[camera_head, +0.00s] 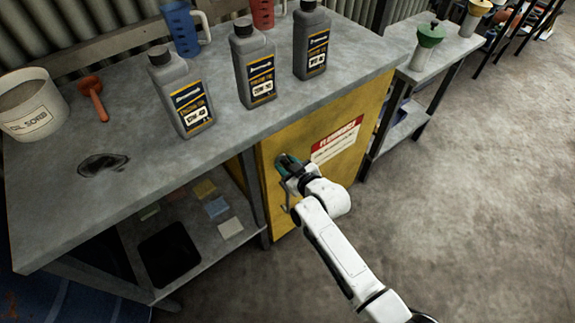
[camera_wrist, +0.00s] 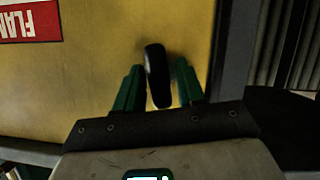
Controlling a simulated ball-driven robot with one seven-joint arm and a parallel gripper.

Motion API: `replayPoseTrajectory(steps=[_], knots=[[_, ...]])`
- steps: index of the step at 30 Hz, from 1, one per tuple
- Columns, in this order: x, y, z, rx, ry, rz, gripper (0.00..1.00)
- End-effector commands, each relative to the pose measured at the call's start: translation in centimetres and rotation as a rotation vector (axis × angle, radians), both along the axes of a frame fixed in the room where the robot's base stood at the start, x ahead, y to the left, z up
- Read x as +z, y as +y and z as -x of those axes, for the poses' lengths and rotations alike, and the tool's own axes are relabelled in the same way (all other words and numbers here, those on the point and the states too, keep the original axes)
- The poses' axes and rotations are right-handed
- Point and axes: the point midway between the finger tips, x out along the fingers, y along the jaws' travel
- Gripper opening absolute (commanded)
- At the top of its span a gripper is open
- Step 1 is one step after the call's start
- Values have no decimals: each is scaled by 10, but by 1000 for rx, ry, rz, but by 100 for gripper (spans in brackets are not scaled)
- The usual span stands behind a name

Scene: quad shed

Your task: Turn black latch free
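The black latch (camera_wrist: 155,74) is a rounded black bar on the front of the yellow cabinet (camera_wrist: 90,80). In the wrist view it stands close to upright, leaning slightly, between the two green fingers of my gripper (camera_wrist: 158,88). A gap shows on each side of the latch, wider on its right, so the fingers are around it and look open. In the head view my gripper (camera_head: 287,163) is at the upper left of the yellow cabinet door (camera_head: 330,140), and it hides the latch there.
A red and white warning label (camera_head: 337,139) is on the cabinet door. Above is a grey workbench (camera_head: 130,140) with oil bottles (camera_head: 253,70), a blue jug (camera_head: 181,28) and a white bucket (camera_head: 32,105). A grey metal leg (camera_head: 253,190) stands left of the door. Open floor (camera_head: 460,200) lies right.

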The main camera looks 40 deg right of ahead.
Motion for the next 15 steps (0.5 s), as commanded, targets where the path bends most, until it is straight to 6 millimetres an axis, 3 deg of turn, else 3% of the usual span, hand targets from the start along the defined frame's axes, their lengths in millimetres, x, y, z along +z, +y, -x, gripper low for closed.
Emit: replayPoseTrajectory(steps=[5,15], knots=[[0,0,0,0,0,0,8],[-2,-2,0,-3,2,-115,8]])
